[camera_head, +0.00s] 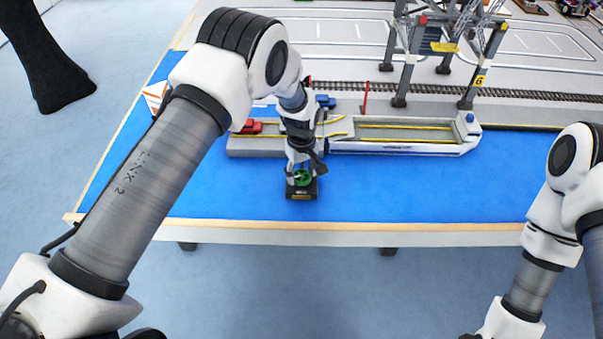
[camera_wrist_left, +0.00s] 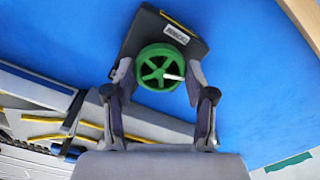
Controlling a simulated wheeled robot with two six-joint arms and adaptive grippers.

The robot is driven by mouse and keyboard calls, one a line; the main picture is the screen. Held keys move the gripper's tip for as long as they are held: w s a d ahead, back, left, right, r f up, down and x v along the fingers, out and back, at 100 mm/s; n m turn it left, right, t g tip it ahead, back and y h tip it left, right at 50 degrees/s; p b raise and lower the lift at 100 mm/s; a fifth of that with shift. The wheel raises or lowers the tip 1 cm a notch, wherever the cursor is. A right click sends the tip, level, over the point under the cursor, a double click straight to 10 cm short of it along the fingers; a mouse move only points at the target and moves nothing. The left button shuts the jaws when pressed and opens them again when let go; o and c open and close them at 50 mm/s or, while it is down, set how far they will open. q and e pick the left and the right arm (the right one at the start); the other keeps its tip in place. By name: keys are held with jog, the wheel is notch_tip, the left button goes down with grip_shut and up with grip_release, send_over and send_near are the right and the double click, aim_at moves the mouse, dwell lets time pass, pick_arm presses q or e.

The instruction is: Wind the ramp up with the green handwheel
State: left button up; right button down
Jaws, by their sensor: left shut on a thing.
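The green handwheel (camera_head: 303,178) sits on a small black box (camera_head: 302,195) near the front of the blue tabletop. In the left wrist view, the spoked handwheel (camera_wrist_left: 158,66) has a pale crank knob, and the black box (camera_wrist_left: 149,32) bears a label. My left gripper (camera_head: 303,168) is shut on the wheel, one finger on each side of its rim (camera_wrist_left: 157,78). The ramp (camera_head: 337,127), grey with yellow edges, lies behind the wheel, partly hidden by my left wrist; its tilt is unclear. My right gripper is outside the view.
A grey model ship (camera_head: 400,148) with yellow lines lies right of the ramp. Small red (camera_head: 250,127) and blue (camera_head: 325,101) vehicles stand near my left wrist. A crane (camera_head: 445,50) and rails are behind. The blue surface right of the box is clear.

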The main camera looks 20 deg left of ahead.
pick_arm(q)
jog(key=m, duration=0.3)
jog(key=shift+s+f+m, duration=0.2)
jog(key=shift+m, duration=0.2)
jog(key=m, duration=0.3)
jog(key=shift+m, duration=0.3)
jog(key=m, duration=0.3)
jog(key=shift+m, duration=0.3)
jog(key=m, duration=0.3)
jog(key=shift+m, duration=0.3)
jog(key=m, duration=0.3)
jog(key=shift+m, duration=0.3)
jog(key=m+p, duration=0.1)
jog(key=m, duration=0.2)
jog(key=shift+m, duration=0.4)
jog(key=m, duration=0.4)
jog(key=shift+p, duration=0.3)
jog(key=shift+m, duration=1.7)
